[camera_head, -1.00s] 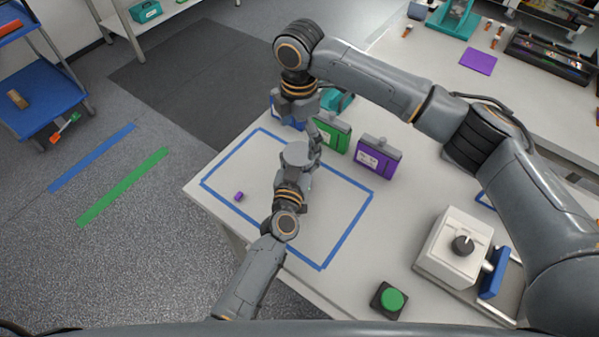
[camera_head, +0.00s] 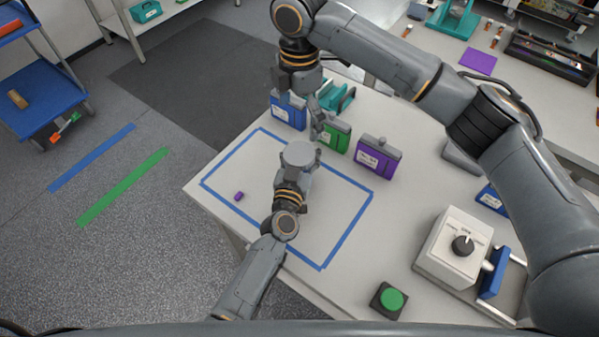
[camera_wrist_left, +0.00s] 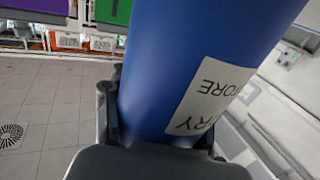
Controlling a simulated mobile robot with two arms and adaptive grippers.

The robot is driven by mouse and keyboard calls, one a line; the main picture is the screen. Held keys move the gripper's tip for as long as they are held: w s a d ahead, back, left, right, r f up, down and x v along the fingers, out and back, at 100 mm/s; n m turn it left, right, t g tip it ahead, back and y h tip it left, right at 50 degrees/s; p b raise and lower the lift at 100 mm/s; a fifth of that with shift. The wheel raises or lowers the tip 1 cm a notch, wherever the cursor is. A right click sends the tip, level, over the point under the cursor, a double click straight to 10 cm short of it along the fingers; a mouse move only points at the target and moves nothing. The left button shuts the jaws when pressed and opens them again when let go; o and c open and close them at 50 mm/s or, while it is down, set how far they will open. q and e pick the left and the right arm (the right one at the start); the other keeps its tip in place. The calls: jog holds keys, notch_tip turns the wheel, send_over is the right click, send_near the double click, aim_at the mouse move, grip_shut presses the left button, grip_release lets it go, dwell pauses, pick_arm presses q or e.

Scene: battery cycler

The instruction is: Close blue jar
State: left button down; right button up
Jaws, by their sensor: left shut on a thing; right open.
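My left gripper (camera_head: 301,160) is over the blue-taped area of the table. In the left wrist view its dark fingers close on the sides of a tall, curved blue jar (camera_wrist_left: 182,75) with a white label whose lettering is upside down. The jar's ends are out of the wrist picture, and its blue body is hidden in the head view. A round grey disc shows at the left hand; I cannot tell whether it is the lid or part of the gripper. My right gripper (camera_head: 300,98) is open and apart, above and behind the left one.
Blue (camera_head: 288,112), green (camera_head: 337,136) and purple (camera_head: 377,158) labelled cases stand behind the taped area. A small purple piece (camera_head: 238,196) lies inside the tape. A white device with a knob (camera_head: 455,248) and a green button (camera_head: 391,299) are at right. The taped area's front is clear.

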notch_tip(320, 180, up, 6)
jog(key=shift+r, duration=0.2)
pick_arm(q)
jog(key=shift+c, duration=1.9)
grip_release()
jog(key=v, duration=1.2)
